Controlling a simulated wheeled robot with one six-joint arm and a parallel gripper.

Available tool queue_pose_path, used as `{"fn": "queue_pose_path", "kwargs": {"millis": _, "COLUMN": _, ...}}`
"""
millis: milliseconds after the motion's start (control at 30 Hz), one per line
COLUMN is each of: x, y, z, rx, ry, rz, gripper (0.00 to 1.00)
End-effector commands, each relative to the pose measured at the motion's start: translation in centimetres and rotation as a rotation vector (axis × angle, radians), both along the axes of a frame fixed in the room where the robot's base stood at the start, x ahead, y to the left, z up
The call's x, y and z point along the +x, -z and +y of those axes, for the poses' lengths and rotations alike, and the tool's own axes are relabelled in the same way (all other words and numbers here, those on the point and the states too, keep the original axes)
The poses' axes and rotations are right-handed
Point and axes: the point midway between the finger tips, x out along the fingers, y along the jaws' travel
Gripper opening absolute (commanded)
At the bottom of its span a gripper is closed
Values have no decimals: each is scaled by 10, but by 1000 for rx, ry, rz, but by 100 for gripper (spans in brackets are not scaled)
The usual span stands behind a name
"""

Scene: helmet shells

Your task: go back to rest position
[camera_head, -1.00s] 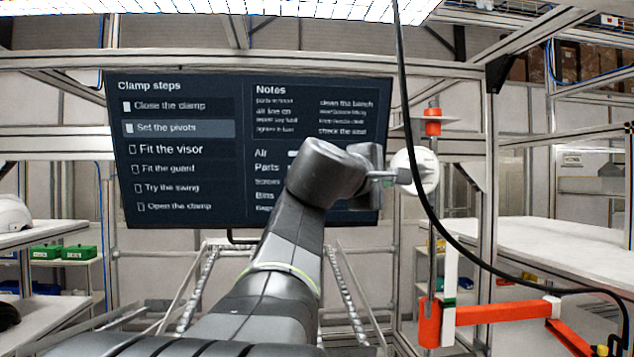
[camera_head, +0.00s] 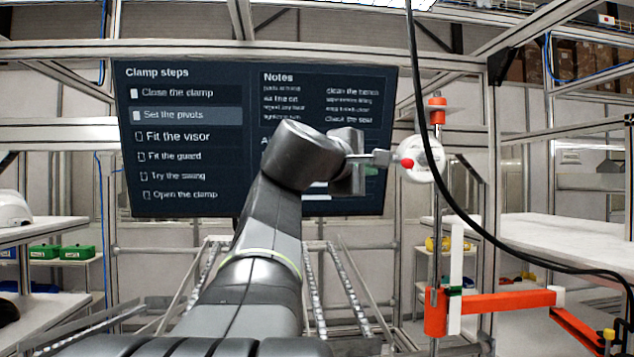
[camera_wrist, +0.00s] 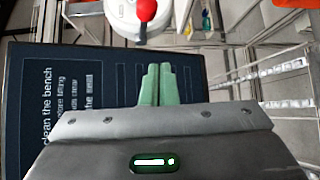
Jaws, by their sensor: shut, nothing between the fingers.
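My gripper (camera_head: 388,158) is raised at the end of my arm, in front of the dark screen, in the head view. In the wrist view its two green fingers (camera_wrist: 157,84) are together with nothing between them. A white rounded part, apparently a helmet shell (camera_head: 425,150), is just right of the fingertips in the head view. It carries a red knob (camera_head: 407,163) on its side. In the wrist view the white shell (camera_wrist: 125,22) and red knob (camera_wrist: 146,9) are at the top, apart from the fingertips. The shell's far side is hidden.
An upright post with an orange clamp arm (camera_head: 500,302) stands below the shell. A black cable (camera_head: 455,232) hangs in front of it. The screen (camera_head: 190,185) is behind my arm. White benches (camera_head: 545,238) are at right and left. Metal frame posts surround the area.

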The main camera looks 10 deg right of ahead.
Motion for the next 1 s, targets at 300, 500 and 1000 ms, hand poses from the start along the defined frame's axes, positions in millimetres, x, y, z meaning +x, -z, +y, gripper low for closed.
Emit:
{"fn": "queue_pose_path", "kwargs": {"millis": 300, "x": -4, "y": -34, "z": 35, "rx": 1, "ry": -3, "rz": 1, "gripper": 0}}
{"fn": "queue_pose_path", "kwargs": {"millis": 500, "x": -5, "y": -40, "z": 40, "rx": 1, "ry": 0, "rz": 1, "gripper": 0}}
{"fn": "queue_pose_path", "kwargs": {"millis": 1000, "x": -5, "y": -31, "z": 31, "rx": 0, "ry": 3, "rz": 4, "gripper": 0}}
